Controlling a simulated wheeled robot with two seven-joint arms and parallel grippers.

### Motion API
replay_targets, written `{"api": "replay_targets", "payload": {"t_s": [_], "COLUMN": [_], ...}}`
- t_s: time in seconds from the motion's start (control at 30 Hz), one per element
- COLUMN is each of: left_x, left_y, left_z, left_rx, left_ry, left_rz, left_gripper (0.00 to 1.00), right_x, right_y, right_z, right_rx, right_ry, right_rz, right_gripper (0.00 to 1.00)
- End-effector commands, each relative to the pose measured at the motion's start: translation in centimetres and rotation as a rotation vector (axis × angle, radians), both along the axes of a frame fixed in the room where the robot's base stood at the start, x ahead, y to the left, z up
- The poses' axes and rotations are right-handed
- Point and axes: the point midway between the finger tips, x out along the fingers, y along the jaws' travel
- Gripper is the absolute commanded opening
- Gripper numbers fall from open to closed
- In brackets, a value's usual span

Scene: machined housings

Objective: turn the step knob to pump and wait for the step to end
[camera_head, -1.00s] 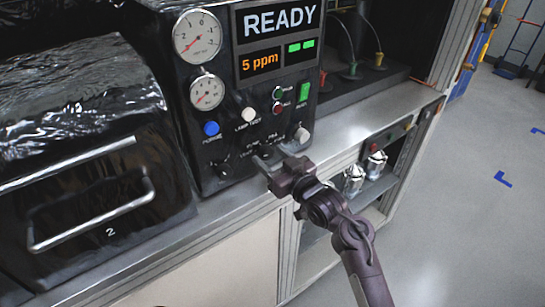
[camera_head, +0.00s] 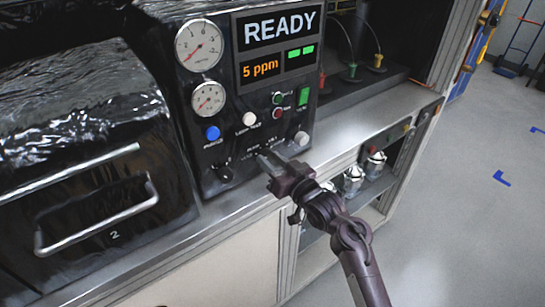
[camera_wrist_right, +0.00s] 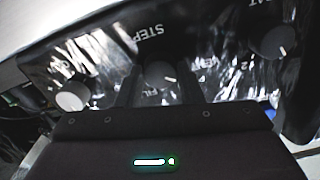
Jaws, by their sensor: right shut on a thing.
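The step knob (camera_wrist_right: 160,74) is a dark round knob on the black control panel (camera_head: 236,125). My right gripper (camera_wrist_right: 158,84) is shut on the knob, one finger on each side. In the head view my right gripper (camera_head: 267,160) reaches the panel's lower edge from the lower right and hides the knob. The display (camera_head: 279,45) reads READY and 5 ppm, with green bars. The labels around the knob are too small to read surely. My left gripper is out of view.
Another dark knob (camera_head: 222,172) sits left of my gripper and a pale knob (camera_head: 301,138) right of it. Two gauges, a blue button (camera_head: 212,132) and a green switch (camera_head: 303,97) are above. A handled black drawer (camera_head: 100,205) stands left; open floor lies right.

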Motion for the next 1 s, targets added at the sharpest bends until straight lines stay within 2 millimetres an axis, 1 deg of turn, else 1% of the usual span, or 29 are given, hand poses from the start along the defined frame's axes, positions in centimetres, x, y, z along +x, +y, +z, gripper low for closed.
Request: {"api": "replay_targets", "payload": {"t_s": [0.03,0.1,0.5,0.73,1.0], "left_x": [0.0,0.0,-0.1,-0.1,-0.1], "left_y": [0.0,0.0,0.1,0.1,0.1], "left_z": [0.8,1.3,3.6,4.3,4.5], "left_rx": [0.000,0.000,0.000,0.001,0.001], "left_ry": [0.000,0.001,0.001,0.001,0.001], "left_rz": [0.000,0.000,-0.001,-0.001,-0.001], "left_gripper": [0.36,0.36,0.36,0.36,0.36], "right_x": [0.0,0.0,0.0,0.0,0.0], "right_y": [0.0,0.0,0.0,0.0,0.0], "right_z": [0.4,0.4,0.3,0.2,0.1], "right_rx": [0.034,0.085,0.330,0.412,0.446], "right_ry": [0.024,0.061,0.239,0.297,0.321], "right_rz": [-0.001,-0.001,-0.002,-0.002,-0.002], "right_gripper": [0.11,0.11,0.10,0.10,0.10]}}
